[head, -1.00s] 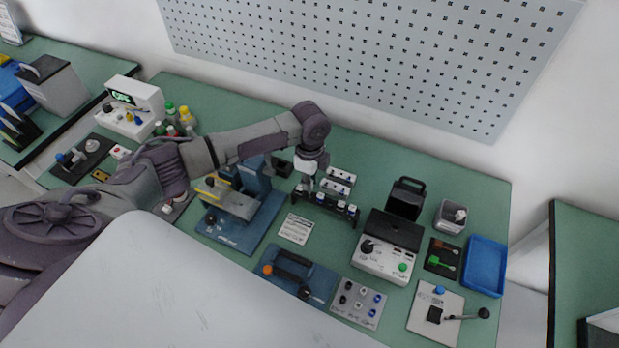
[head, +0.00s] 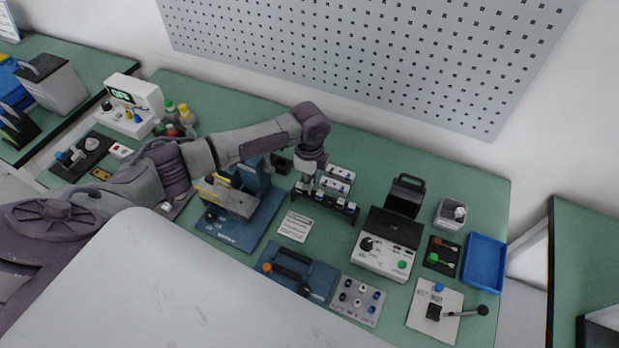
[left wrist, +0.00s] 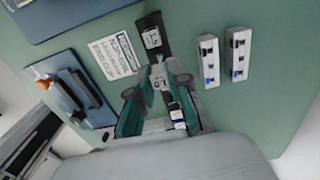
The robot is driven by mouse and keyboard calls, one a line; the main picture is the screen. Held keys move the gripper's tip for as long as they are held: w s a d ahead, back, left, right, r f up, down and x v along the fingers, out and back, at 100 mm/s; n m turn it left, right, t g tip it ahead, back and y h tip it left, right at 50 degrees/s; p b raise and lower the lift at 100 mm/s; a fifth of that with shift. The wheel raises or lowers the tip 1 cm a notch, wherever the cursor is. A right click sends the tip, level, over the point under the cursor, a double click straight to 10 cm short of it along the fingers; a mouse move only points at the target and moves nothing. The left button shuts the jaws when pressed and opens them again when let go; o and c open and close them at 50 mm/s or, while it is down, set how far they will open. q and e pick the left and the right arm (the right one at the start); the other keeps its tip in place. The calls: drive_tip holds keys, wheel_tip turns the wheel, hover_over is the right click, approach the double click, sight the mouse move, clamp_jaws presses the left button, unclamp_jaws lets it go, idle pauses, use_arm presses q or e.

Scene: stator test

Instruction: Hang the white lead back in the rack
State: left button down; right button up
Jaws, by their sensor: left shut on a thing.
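The dark rack (head: 329,207) stands at the middle of the green bench, with several white and blue lead ends along it. My left gripper (head: 305,187) points down at the rack's left end. In the left wrist view its fingers (left wrist: 160,95) reach down around the rack's near part. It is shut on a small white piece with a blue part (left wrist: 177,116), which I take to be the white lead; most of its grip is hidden. The rack's far end (left wrist: 152,36) shows beyond the fingers with a white lead end on it. My right gripper is in no view.
Two white terminal blocks (head: 340,173) stand just behind the rack. A blue press (head: 250,208) is close on the left, and a label card (head: 295,227) lies in front. A tester box (head: 383,258) stands to the right.

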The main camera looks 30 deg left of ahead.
use_arm(q)
drive_tip(key=shift+f, duration=0.15)
drive_tip(key=shift+f+b, duration=0.5)
drive_tip(key=shift+f, duration=0.4)
drive_tip(key=shift+f, duration=0.1)
drive_tip(key=shift+f+b, duration=0.5)
drive_tip(key=shift+f, duration=0.35)
drive_tip(key=c, duration=1)
unclamp_jaws()
drive_tip(key=shift+r, duration=0.1)
